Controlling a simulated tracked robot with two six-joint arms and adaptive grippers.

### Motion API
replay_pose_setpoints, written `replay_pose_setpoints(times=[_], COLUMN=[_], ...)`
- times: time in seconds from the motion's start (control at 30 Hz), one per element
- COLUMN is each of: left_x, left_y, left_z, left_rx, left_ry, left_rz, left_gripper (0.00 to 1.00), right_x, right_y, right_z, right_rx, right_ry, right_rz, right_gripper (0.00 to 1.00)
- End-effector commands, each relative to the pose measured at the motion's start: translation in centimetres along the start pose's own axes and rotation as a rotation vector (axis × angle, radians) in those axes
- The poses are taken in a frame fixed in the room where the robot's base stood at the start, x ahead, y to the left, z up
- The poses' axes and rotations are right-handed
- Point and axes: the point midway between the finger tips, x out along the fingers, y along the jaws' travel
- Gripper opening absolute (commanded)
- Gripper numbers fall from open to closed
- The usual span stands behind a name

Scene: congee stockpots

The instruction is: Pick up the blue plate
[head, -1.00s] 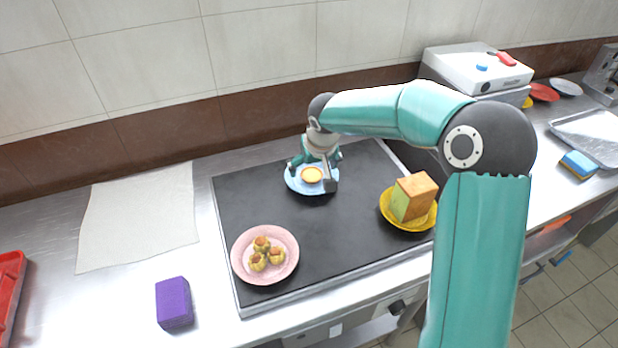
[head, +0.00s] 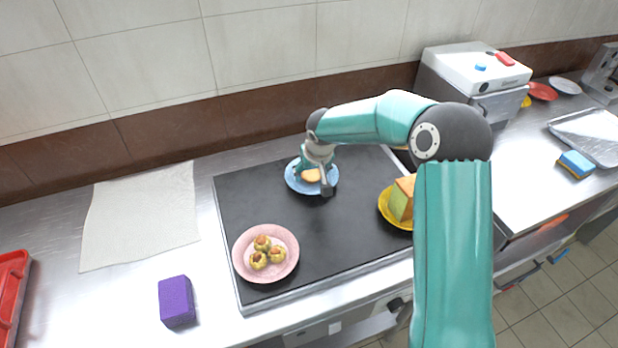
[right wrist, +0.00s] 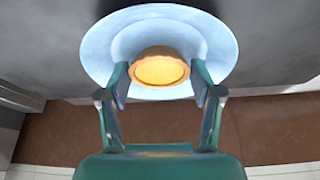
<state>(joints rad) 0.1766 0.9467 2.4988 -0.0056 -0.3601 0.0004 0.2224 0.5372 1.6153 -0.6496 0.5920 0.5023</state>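The blue plate (head: 294,182) lies at the back of the black griddle, with a round yellow-orange tart (head: 311,176) on it. In the right wrist view the plate (right wrist: 105,48) and tart (right wrist: 160,68) show close up. My right gripper (head: 312,184) is over the plate in the head view and hides part of it. In the right wrist view my right gripper (right wrist: 160,82) is open, with one finger on each side of the tart and gaps between. I cannot tell whether the fingers touch the plate. My left gripper is not in view.
A pink plate (head: 240,268) with pastries is at the griddle's front left. A yellow plate (head: 387,211) with a cake block (head: 401,201) is at its right, partly behind my arm. A purple sponge (head: 177,302) and a pale cloth (head: 140,220) lie left of the griddle.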

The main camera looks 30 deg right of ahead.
Motion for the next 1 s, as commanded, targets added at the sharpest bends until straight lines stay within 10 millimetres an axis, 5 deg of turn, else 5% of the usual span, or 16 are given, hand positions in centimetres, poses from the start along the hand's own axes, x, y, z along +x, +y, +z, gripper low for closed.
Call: replay_pose_setpoints(times=[0.2, 0.67, 1.0], left_x=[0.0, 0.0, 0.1], left_y=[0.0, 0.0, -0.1], left_z=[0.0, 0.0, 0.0], left_rx=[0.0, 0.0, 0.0], left_ry=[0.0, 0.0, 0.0], left_rz=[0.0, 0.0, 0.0], left_gripper=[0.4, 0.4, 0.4], right_x=[-0.1, -1.1, -6.9], right_y=[0.0, -0.1, -0.2], right_z=[0.0, -0.6, -3.1], right_rx=[-0.001, -0.002, -0.001], right_ry=[0.001, 0.004, 0.009], right_rz=[0.0, 0.0, -0.001], right_gripper=[0.24, 0.24, 0.24])
